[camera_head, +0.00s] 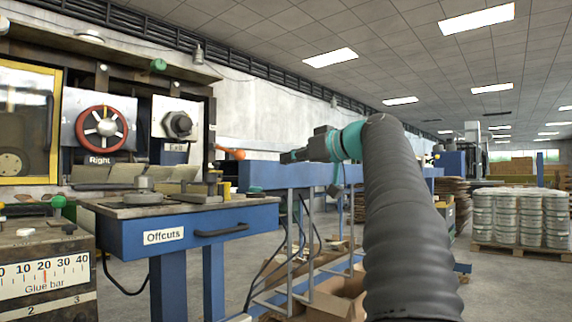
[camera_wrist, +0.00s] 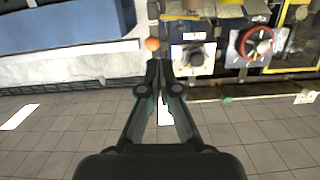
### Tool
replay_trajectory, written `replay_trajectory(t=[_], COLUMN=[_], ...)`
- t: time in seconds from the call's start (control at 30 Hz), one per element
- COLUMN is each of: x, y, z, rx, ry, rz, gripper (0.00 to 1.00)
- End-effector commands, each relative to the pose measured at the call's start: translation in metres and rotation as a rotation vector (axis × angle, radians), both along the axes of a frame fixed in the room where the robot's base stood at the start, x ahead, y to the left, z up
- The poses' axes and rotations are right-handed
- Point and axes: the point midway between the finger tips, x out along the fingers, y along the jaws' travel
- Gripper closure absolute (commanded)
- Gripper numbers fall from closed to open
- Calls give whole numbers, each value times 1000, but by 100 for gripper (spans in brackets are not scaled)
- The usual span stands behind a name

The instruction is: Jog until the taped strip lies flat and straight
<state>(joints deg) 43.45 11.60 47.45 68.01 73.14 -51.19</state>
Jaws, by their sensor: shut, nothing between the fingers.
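My gripper (camera_head: 290,156) is shut and empty, held in the air right of the machine front. In the wrist view its closed fingertips (camera_wrist: 160,68) point toward an orange ball knob (camera_wrist: 152,44), which shows just beyond them. The orange knob (camera_head: 232,154) sits on a lever at the machine's right end. A red handwheel (camera_head: 87,128) labelled "Right" and a dark round knob (camera_head: 178,124) labelled "Exit" are on pale plates. The wheel (camera_wrist: 257,42) and Exit knob (camera_wrist: 194,56) also show in the wrist view, which is upside down. I cannot make out the taped strip.
A blue bench with an "Offcuts" drawer (camera_head: 164,236) stands before the machine. A "Glue bar" scale (camera_head: 44,272) is at lower left. Cardboard boxes (camera_head: 335,300) lie on the floor below my arm. A pallet of pails (camera_head: 520,217) stands far right.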

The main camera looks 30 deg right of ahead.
Motion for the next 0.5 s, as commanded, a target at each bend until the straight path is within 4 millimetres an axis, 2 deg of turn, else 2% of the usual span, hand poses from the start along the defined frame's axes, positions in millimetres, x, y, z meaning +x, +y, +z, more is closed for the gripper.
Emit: replay_trajectory(t=[0.4,0.43,0.5], x=[73,78,75], y=[28,30,29], z=[-11,-12,-28], rx=[2,2,3], ry=[2,3,2], rz=[5,5,-1], gripper=[100,100,100])
